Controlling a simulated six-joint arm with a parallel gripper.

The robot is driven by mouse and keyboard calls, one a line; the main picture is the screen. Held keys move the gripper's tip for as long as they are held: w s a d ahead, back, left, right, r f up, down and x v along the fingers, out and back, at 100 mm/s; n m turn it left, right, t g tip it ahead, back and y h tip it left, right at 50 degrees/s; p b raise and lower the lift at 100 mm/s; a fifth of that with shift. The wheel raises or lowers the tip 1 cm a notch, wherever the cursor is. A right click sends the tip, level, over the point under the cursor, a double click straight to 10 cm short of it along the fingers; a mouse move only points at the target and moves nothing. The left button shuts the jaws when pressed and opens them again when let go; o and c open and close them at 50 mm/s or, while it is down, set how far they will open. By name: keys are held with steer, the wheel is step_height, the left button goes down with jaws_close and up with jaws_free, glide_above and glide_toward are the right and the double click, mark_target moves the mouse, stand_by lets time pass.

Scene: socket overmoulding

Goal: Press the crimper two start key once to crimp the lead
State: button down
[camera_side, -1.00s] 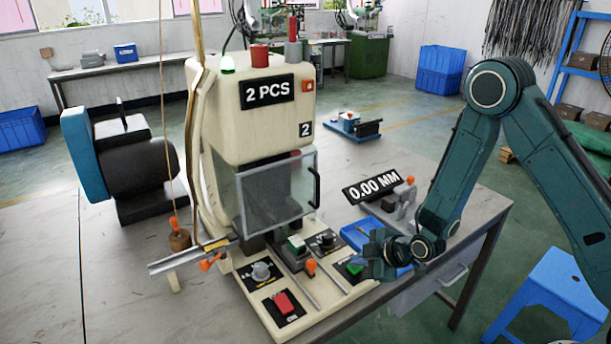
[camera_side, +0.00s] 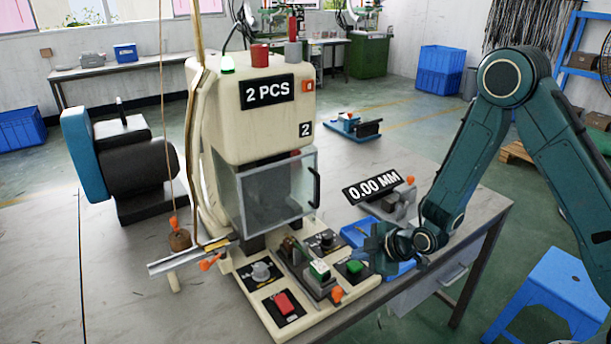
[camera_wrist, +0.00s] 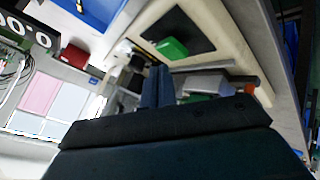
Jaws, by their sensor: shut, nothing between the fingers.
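The crimper two (camera_side: 255,120) is a cream press with a "2" plate and a "2 PCS" display. Its base panel holds a green start key (camera_side: 354,266) on a black plate, which also shows in the wrist view (camera_wrist: 172,48). A slide carrying a white-and-green part (camera_side: 319,270) and an orange tip sits left of the green key. My gripper (camera_side: 371,252) is shut and empty, just right of and a little above the green key, apart from it. In the wrist view its fingers (camera_wrist: 158,85) are together, pointing near the key.
A red key (camera_side: 284,303) and dark and grey knobs (camera_side: 261,271) share the panel. The clear guard (camera_side: 280,190) is above the slide. A blue tray (camera_side: 360,233) and a gauge reading 0.00 MM (camera_side: 371,189) stand behind my gripper. An orange-tipped rail (camera_side: 190,257) is at left.

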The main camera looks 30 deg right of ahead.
steer(key=shift+r, duration=2.5)
steer(key=shift+r, duration=0.1)
steer(key=r, duration=0.1)
step_height(320, 180, up, 9)
steer(key=m+g, duration=0.1)
steer(key=m, duration=0.2)
glide_above(359, 266)
steer(key=s+d, duration=0.1)
steer(key=s, duration=0.3)
steer(key=s+d+r+m+g+h, duration=0.1)
steer(key=s+r+m, duration=0.3)
steer(key=s, duration=0.8)
steer(key=s+d+r+m+g+h, duration=0.1)
steer(key=s+r+m, duration=0.3)
steer(key=s+r, duration=0.5)
steer(key=s+d, duration=0.1)
steer(key=s, duration=0.3)
steer(key=shift+d, duration=0.3)
steer(key=shift+w+r, duration=0.1)
